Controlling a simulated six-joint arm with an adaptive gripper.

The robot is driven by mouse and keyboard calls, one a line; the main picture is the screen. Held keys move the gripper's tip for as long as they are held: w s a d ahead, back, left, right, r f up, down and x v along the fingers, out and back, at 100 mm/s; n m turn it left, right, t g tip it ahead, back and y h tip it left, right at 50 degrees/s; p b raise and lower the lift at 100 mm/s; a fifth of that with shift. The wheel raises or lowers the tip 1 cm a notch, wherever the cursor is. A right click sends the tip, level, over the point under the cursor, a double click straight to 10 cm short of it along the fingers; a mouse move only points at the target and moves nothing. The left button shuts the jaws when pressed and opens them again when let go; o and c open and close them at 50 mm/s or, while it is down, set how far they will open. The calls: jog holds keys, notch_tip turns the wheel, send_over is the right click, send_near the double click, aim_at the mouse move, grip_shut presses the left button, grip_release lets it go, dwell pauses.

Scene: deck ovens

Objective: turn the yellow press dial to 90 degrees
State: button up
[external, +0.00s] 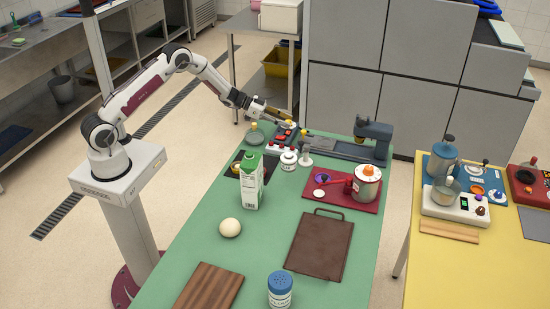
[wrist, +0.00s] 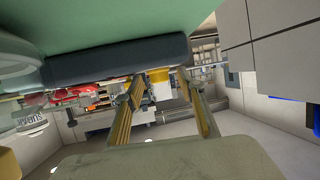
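A small yellow dial (external: 306,133) shows at the left end of the long grey press (external: 345,149) on the green table. In the external view my gripper (external: 290,123) is at the far edge of the table, just left of the dial. In the wrist view a yellow cylinder (wrist: 159,76), which looks like the dial, shows beyond and between the fingertips of my gripper (wrist: 160,84). The fingers are apart, with nothing visibly held. I cannot tell whether either finger touches the dial. The dial's angle is too small to read.
A red-buttoned panel (external: 283,138) lies under my gripper. A white jar (external: 289,159) and a white stand (external: 305,158) are close by. A milk carton (external: 250,181) and a red-based pot (external: 366,184) stand nearer. Grey cabinets (external: 345,95) rise behind the table.

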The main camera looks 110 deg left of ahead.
jog(key=shift+w, duration=0.1)
jog(key=c, duration=1.1)
jog(key=shift+o, duration=0.2)
jog(key=shift+a+m+h, duration=0.2)
jog(key=shift+m+h, duration=0.8)
jog(key=shift+h, duration=0.2)
jog(key=shift+a+m+g+h, duration=0.15)
jog(key=shift+m+g+h, duration=0.15)
jog(key=shift+m+h, duration=1)
jog(key=shift+a+m+g+h, duration=0.1)
jog(key=shift+m+g+h, duration=0.2)
jog(key=shift+m+h, duration=0.95)
jog(key=o, duration=1.1)
jog(key=shift+c, duration=0.2)
jog(key=v, duration=1.2)
jog(key=shift+f, duration=0.2)
